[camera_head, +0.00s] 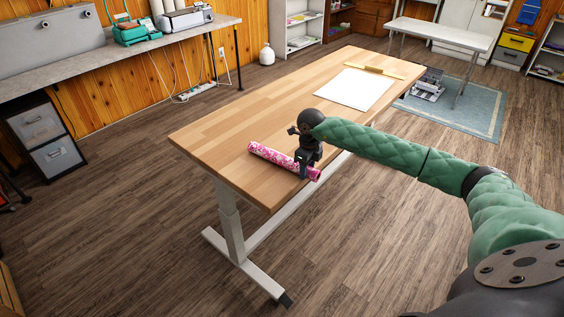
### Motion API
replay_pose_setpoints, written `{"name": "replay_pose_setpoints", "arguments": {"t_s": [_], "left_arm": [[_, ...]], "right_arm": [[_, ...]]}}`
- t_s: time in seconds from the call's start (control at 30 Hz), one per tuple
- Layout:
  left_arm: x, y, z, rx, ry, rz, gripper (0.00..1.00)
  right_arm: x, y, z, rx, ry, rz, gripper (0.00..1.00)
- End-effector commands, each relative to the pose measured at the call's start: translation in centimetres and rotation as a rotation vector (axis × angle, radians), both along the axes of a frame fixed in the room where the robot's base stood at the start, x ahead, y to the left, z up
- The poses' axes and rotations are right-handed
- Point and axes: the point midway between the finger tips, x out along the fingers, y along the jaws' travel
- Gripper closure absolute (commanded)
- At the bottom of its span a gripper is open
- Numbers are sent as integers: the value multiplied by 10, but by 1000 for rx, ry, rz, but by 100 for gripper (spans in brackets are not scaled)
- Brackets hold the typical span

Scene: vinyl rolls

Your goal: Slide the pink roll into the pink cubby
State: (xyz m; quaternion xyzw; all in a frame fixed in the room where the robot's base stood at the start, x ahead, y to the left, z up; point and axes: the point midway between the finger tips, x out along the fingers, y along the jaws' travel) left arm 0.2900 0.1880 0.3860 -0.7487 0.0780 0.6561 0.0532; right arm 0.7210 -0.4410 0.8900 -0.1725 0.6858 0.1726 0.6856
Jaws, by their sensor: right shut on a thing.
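The pink roll (272,154) has a pink and white pattern. It lies at or just above the wooden table top near the table's right front edge, with its right end at the edge. My right gripper (303,166) is shut on the roll near its right end, coming down from above. The arm reaches in from the right. My left gripper is not in view. No pink cubby can be made out in this view.
The wooden table (215,138) is mostly bare around the roll. A white sheet (355,89) and a yellow bar (374,70) lie at its far end. A side bench (60,68) with machines stands along the left wall. The floor in front is clear.

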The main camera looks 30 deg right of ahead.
Motion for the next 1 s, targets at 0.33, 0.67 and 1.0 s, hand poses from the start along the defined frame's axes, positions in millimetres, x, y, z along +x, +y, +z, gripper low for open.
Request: {"name": "replay_pose_setpoints", "arguments": {"t_s": [0.33,0.67,1.0], "left_arm": [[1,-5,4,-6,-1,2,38],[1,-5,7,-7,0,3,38],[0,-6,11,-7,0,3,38]], "right_arm": [[0,0,8,0,-1,0,100],[1,0,22,0,-1,0,100],[0,0,35,0,-1,0,100]]}}
